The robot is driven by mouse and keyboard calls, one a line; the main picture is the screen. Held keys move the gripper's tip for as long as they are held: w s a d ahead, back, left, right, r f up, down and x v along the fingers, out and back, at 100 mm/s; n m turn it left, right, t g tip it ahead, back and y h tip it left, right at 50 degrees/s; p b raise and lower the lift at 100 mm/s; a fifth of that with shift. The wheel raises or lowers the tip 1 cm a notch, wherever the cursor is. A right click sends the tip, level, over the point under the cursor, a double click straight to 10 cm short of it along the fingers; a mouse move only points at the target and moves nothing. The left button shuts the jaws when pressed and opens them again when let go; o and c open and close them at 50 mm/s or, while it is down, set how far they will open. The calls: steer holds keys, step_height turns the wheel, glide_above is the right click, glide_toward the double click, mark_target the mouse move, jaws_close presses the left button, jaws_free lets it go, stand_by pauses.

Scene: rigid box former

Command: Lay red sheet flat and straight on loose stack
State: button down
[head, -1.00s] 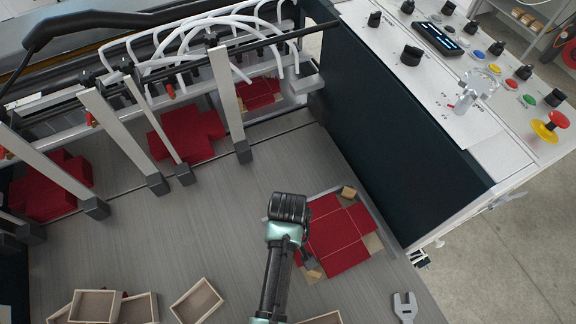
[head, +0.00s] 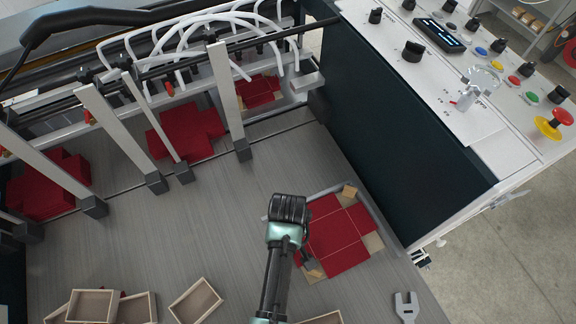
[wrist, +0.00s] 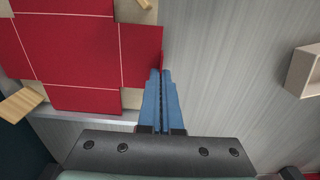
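The red sheet (head: 338,238) with pale crease lines lies in a shallow grey tray (head: 375,208) at the right of the deck. It also fills the upper left of the wrist view (wrist: 70,50). Tan pieces (head: 373,242) show at its cut-out corners; how much stack lies under it is hidden. My gripper (wrist: 161,72) has its two blue fingers together, with only a thin dark line between them. Their tips are at the right edge of the sheet's side flap, overlapping it in the wrist view. In the head view my arm hides the fingertips.
Several open wooden boxes (head: 195,300) lie at the front left; one shows at the wrist view's right (wrist: 305,70). A wrench (head: 406,307) lies at the front right. More red sheets (head: 188,134) sit beneath upright metal bars (head: 225,90). A dark wall (head: 385,120) bounds the right.

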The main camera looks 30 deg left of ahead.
steer(key=shift+f, duration=0.1)
steer(key=c, duration=1)
jaws_free()
step_height(320, 180, up, 13)
steer(key=shift+r+b, duration=0.1)
steer(key=shift+b, duration=0.5)
